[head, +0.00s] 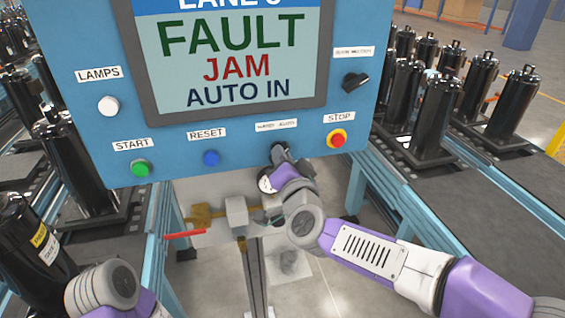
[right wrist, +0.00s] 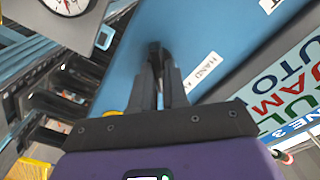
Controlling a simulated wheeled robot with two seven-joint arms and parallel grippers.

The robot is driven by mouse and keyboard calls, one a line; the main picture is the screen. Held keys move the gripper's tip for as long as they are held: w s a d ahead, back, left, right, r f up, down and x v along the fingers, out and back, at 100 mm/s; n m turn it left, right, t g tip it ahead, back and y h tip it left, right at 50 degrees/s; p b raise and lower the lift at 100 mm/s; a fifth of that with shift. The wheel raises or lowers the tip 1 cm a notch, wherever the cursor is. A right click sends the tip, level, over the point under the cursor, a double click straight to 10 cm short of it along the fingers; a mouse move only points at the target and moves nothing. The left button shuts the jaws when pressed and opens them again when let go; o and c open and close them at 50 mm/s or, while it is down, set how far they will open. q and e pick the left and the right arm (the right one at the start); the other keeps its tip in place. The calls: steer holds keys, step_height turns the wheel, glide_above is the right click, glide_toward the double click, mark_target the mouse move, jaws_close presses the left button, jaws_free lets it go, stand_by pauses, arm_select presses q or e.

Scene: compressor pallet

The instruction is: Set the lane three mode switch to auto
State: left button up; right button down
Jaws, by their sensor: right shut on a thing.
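The lane 3 panel (head: 235,125) is blue, with a screen (head: 230,52) reading FAULT, JAM and AUTO IN. The mode switch (right wrist: 154,46) is a dark knob under a small white label (head: 276,125), which reads HAND in the right wrist view (right wrist: 202,72). My right gripper (head: 278,152) is at the panel's lower edge, between the RESET and STOP buttons. Its fingers (right wrist: 160,65) are closed on the knob and hide most of it, so its setting cannot be read. My left gripper is out of view; only part of my left arm shows at the lower left.
A green START button (head: 140,168), blue RESET button (head: 211,158), red STOP button (head: 337,139) and another black selector (head: 355,81) sit around the gripper. A pipe with a red handle (head: 185,235) is below. Conveyors with black compressors (head: 430,118) flank the panel.

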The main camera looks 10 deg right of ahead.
steer(key=c, duration=1.1)
jaws_free()
steer(key=shift+c, duration=0.2)
steer(key=s+d, duration=0.1)
steer(key=s, duration=0.6)
steer(key=shift+s, duration=0.25)
